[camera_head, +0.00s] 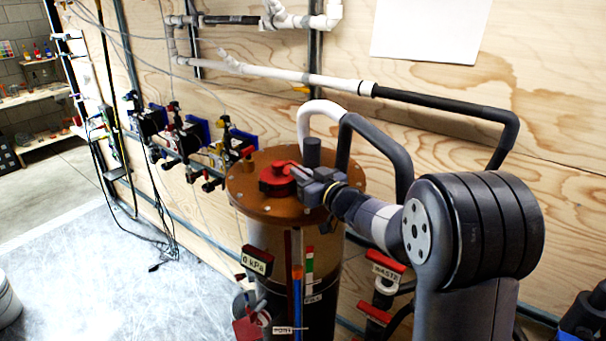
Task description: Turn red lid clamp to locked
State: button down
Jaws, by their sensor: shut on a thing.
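The red lid clamp (273,180) sits on the brown round lid (250,205) of a dark cylindrical filter vessel (335,270). My gripper (291,170) reaches over the lid from the right, with its fingers at the right side of the red clamp. The fingers are shut on the clamp, and they hide part of it. The clamp's exact angle and any lock marking are too small to tell.
A dark upright post (312,152) stands on the lid behind my gripper. A pipe (372,140) bends down behind the vessel. Valves (180,140) line the plywood wall at left. Red-handled fittings (380,290) are below my arm. The grey floor (110,270) at left is mostly clear.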

jog(key=c, duration=1.5)
grip_release()
jog(key=shift+c, duration=0.2)
jog(key=shift+s+d, duration=0.4)
jog(key=b+v, duration=0.2)
jog(key=v, duration=0.7)
jog(key=shift+s+d+b, duration=0.15)
jog(key=shift+s+b, duration=0.15)
jog(key=shift+b, duration=0.1)
